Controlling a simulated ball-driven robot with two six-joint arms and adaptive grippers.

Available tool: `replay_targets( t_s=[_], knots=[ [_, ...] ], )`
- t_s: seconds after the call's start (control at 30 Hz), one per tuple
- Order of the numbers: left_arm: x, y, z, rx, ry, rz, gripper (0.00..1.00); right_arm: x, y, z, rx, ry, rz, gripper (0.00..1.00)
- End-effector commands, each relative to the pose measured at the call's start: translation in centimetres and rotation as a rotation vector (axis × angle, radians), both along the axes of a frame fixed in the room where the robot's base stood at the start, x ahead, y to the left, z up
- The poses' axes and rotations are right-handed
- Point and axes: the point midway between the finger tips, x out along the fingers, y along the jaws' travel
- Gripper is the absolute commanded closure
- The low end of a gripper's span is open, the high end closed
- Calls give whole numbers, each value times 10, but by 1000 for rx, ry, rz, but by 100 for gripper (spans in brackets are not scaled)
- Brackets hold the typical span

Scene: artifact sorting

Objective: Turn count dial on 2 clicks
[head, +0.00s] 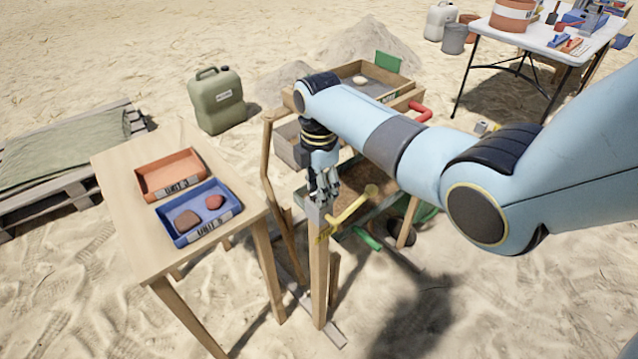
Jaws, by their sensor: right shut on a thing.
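My right gripper (324,193) points down at the top of an upright wooden post (319,275) in the middle of the head view. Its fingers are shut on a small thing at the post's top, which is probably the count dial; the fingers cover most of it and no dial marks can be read. A yellow handle (352,205) slopes up to the right beside the post. My left gripper is not in view.
A wooden table (118,168) at left holds an orange tray (147,186) and a blue tray (181,238) with two lumps. A wooden sieve frame (349,69) stands behind my right arm. A green jerrycan (217,108) stands on open sand.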

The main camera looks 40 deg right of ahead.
Motion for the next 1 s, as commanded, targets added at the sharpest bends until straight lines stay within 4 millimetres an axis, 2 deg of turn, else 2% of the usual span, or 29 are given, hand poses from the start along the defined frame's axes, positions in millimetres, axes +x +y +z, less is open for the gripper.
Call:
replay_targets(
  t_s=[0.4, 1.0],
  knots=[
    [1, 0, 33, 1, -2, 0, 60, 0, 1, 3, 1, 1, -368, 93],
    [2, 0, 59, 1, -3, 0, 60, 0, 0, 2, 0, 0, -938, 93]
  ],
)
